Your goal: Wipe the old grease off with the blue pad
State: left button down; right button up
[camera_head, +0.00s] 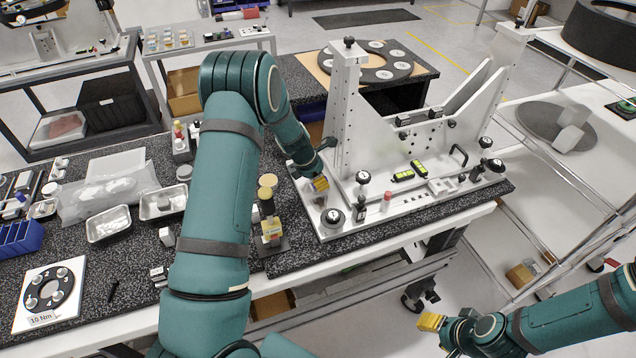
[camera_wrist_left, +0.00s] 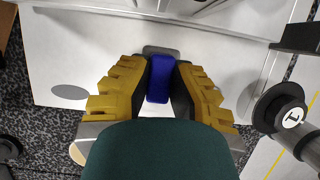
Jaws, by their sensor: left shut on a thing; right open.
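My left gripper (camera_head: 320,184) is over the left end of the pale metal fixture (camera_head: 345,120). In the left wrist view, the left gripper (camera_wrist_left: 158,80) is shut on the blue pad (camera_wrist_left: 160,76), held between its yellow-tipped fingers. The pad is over a pale plate (camera_wrist_left: 110,65); I cannot tell whether they touch. A grey oval patch (camera_wrist_left: 70,92) lies on that plate, left of the pad, and a grey rounded patch (camera_wrist_left: 160,50) shows just beyond it. I cannot tell whether either is old grease. My right gripper (camera_head: 431,321) is open and empty, low at the right.
Black-topped knobs (camera_head: 333,217) stand along the fixture's front edge. A yellow-topped item (camera_head: 270,228) stands on the speckled bench left of the fixture. Metal trays (camera_head: 108,223) and a round black part (camera_head: 48,290) lie further left. Floor is open around my right gripper.

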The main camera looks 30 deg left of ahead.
aim_at(312, 185)
pick_arm(q)
jog(key=shift+w+a+r, duration=0.2)
jog(key=shift+w+a, duration=0.15)
jog(key=shift+w, duration=0.05)
jog(key=shift+s+a, duration=0.2)
jog(key=shift+s+a+f, duration=0.1)
jog(key=shift+s+a, duration=0.3)
jog(key=shift+s, duration=0.2)
jog(key=shift+s+a+f+b, duration=0.15)
jog(key=shift+s+a+b, duration=0.2)
jog(key=shift+s+a, duration=0.85)
jog(key=shift+s, duration=0.25)
pick_arm(e)
jog(key=shift+w+d+f, duration=0.1)
jog(key=shift+w+f, duration=0.45)
jog(key=shift+f, duration=0.3)
jog(key=shift+r, duration=0.1)
pick_arm(q)
notch_tip(312, 185, up, 2)
jog(key=shift+p, duration=0.45)
jog(key=shift+r, duration=1.95)
pick_arm(e)
jog(key=shift+r, duration=0.5)
